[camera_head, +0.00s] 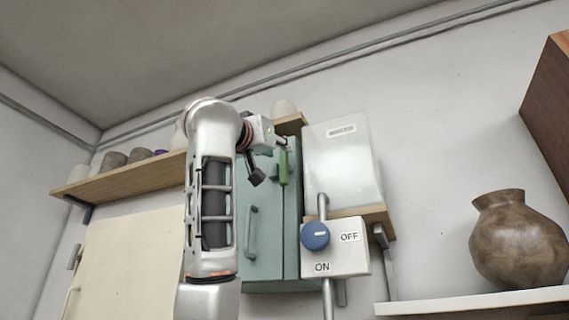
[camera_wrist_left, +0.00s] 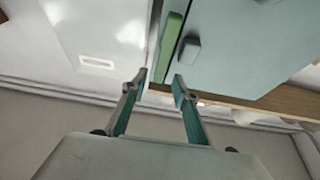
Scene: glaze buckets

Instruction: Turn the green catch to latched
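The green catch (camera_head: 284,168) is an upright bar near the right edge of the teal cabinet door (camera_head: 262,225). A small teal block sits just left of it. In the left wrist view the green catch (camera_wrist_left: 168,46) runs along the door seam, with the teal block (camera_wrist_left: 188,49) beside it and a gap between them. My left gripper (camera_head: 281,141) is near the catch's top end. In the left wrist view my left gripper (camera_wrist_left: 159,84) has its fingers apart, with nothing visibly held between them. The catch appears just beyond the fingertips; contact cannot be told. My right gripper is not in view.
A pale box (camera_head: 342,165) stands right of the cabinet on a wooden shelf. Below it is a switch panel (camera_head: 350,260) with a blue knob (camera_head: 315,236). A wooden shelf (camera_head: 130,180) with pots is at left. A brown vase (camera_head: 518,245) stands at right.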

